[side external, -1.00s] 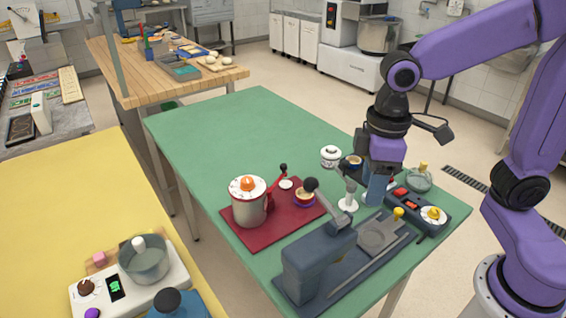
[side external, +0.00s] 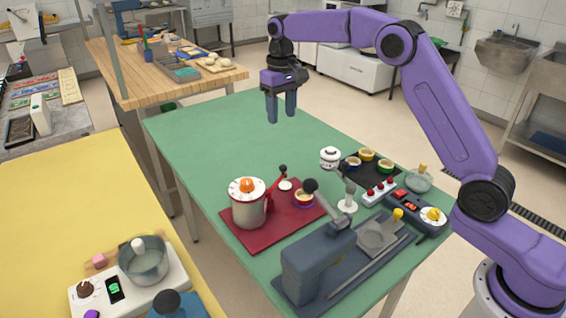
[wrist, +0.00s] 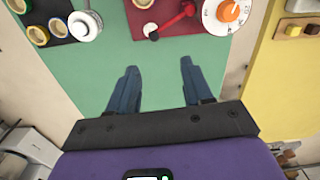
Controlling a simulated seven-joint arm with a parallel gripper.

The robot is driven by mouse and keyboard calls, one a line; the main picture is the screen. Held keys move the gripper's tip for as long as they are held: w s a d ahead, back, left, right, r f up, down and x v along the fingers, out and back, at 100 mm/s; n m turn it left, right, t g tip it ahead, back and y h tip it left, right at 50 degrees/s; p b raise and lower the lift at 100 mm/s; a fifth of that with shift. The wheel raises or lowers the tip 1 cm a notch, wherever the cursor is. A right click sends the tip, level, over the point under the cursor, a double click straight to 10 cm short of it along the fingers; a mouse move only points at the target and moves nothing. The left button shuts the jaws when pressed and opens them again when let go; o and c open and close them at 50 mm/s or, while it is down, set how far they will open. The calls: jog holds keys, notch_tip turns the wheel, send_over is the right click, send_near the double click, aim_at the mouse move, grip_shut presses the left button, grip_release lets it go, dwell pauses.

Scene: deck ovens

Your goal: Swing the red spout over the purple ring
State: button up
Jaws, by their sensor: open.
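The red spout (side external: 274,184) juts from the white-topped pot (side external: 250,208) on the dark red board, with a black knob standing on it. In the wrist view, the spout (wrist: 178,19) reaches left from the pot, and its end lies at a small white disc (wrist: 151,31). A small cup with a purplish band (side external: 304,198), seemingly the purple ring, sits on the board to the right, apart from the spout; its colours are hard to make out. My gripper (side external: 281,117) is open and empty, high above the far part of the green table; its fingers (wrist: 160,78) also show in the wrist view.
A grey press with a lever (side external: 318,262) stands in front of the board. A white round jar (side external: 330,157), a black tray with several small cups (side external: 372,172) and a switch box (side external: 416,208) are to the right. The far green tabletop (side external: 225,125) is clear.

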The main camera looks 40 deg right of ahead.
aim_at(283, 166)
jog(key=shift+m, duration=0.3)
jog(key=f, duration=0.6)
jog(key=w+d+f, duration=0.1)
jog(key=f, duration=1.1)
jog(key=shift+w+d, duration=0.2)
jog(key=shift+d, duration=0.05)
jog(key=shift+r, duration=0.1)
grip_shut()
